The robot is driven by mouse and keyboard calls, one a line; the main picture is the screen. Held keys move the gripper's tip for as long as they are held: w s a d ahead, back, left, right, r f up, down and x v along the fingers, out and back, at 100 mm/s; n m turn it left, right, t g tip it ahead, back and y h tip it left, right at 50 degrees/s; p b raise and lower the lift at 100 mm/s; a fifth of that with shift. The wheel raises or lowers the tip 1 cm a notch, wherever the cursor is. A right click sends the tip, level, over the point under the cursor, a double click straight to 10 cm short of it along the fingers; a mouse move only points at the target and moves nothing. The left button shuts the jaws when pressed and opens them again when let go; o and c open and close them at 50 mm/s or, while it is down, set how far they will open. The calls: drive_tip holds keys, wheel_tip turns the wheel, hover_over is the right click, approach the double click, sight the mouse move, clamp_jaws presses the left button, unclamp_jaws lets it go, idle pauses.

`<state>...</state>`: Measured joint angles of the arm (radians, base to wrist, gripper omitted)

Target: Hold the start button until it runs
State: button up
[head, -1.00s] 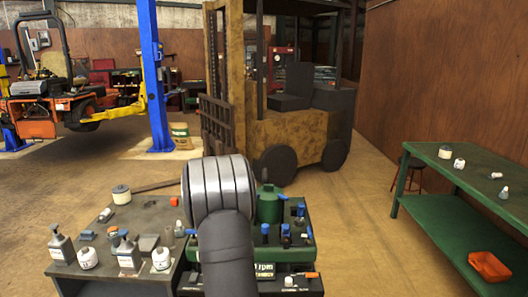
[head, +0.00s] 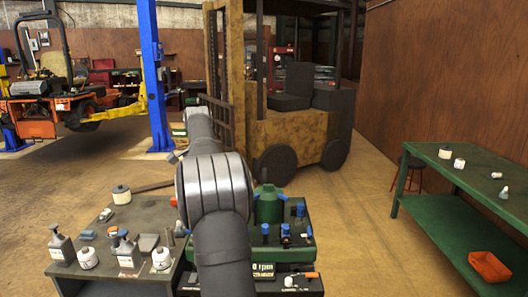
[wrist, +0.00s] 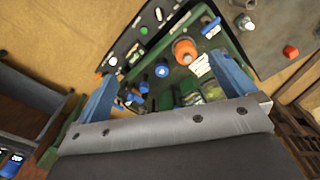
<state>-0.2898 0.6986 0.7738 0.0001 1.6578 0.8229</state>
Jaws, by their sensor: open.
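The green machine (head: 306,243) stands on the workbench in front of me, with blue-capped parts on top and a dark front panel with an rpm display (head: 263,268). My arm covers its left part in the head view. In the wrist view its panel (wrist: 222,42) shows an orange round part (wrist: 185,50) and blue round parts (wrist: 162,70). I cannot tell which control is the start button. My gripper (wrist: 162,66) is open and empty, with two blue fingers spread over the machine and apart from it as far as I can tell.
A dark bench (head: 70,270) left of the machine holds several bottles and small parts. A green table (head: 440,215) with an orange tray (head: 489,267) stands at right.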

drive_tip(key=shift+s+r, duration=0.1)
drive_tip(key=shift+r, duration=0.2)
